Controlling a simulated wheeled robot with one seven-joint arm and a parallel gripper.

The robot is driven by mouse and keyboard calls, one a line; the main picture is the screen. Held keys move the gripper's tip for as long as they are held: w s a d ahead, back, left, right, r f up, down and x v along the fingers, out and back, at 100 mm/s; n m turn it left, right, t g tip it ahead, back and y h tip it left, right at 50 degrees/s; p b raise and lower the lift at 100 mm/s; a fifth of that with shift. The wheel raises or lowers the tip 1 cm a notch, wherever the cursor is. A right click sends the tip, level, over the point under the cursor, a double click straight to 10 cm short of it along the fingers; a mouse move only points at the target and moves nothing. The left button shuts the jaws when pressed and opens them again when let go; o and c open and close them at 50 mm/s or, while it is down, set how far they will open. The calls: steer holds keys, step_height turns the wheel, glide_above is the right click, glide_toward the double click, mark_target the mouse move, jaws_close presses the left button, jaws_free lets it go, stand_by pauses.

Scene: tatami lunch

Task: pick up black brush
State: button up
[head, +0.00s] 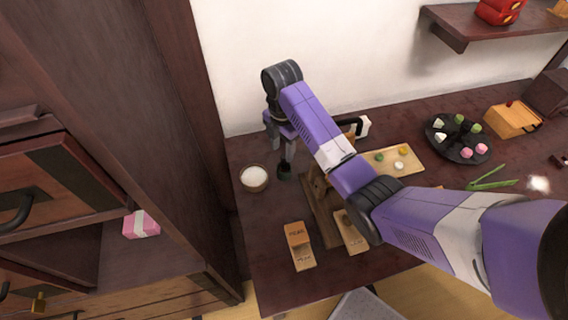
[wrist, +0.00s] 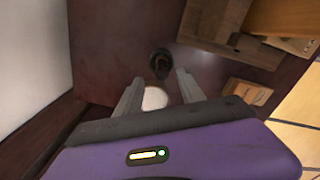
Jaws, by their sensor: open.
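The black brush (wrist: 160,62) shows in the wrist view as a small, dark upright shape on the dark table, just beyond my fingertips. In the head view, a dark shape that looks like the brush (head: 284,173) stands right below my gripper (head: 284,157), right of the white bowl. My gripper (wrist: 160,77) is open and empty, its two fingers pointing down toward the table. The brush lies in line with the gap between the fingers. I cannot tell how much height is left between them.
A bowl of white contents (head: 254,178) stands close left of my gripper. A wooden stand (head: 322,205) is close on the right. Wooden plaques (head: 299,246) lie near the front edge. The white wall (head: 232,75) is behind; a tall dark cabinet (head: 150,150) stands left.

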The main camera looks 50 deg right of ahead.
mark_target(284, 156)
steer(key=shift+s+d+f+p, duration=0.1)
steer(key=shift+f+p, duration=0.15)
steer(key=shift+f, duration=1.35)
steer(key=shift+s+f+p, duration=0.1)
steer(key=shift+f+p, duration=0.1)
steer(key=shift+f, duration=1.35)
jaws_close()
